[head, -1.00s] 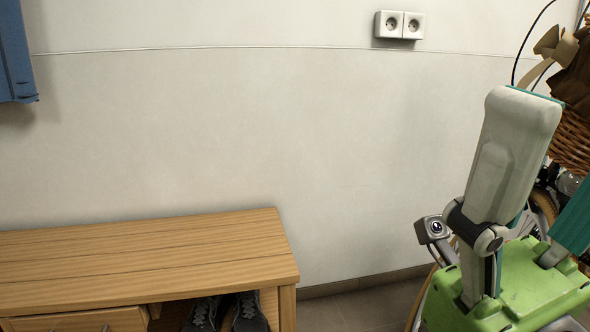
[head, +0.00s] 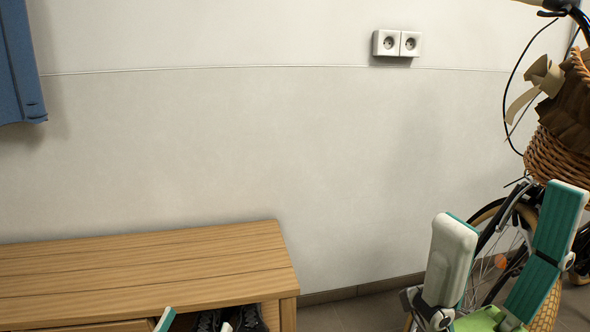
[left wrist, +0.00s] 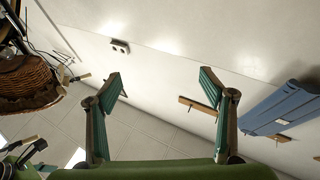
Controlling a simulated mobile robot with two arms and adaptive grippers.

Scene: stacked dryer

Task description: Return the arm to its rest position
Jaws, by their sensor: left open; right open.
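My left gripper (head: 196,322) shows only as fingertips at the bottom edge of the head view, in front of the bench. In the left wrist view, the left gripper (left wrist: 161,82) is open, its two teal-padded fingers wide apart with nothing between them. My right gripper (head: 510,208) is at the lower right of the head view. Its white and teal fingers are spread apart and empty, in front of the bicycle. Its green palm is mostly cut off by the bottom edge.
A wooden bench (head: 150,266) with shoes (head: 208,321) under its top stands at lower left. A bicycle with a wicker basket (head: 553,155) is at right. A double socket (head: 397,43) is on the wall. A blue item (head: 18,70) hangs at upper left.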

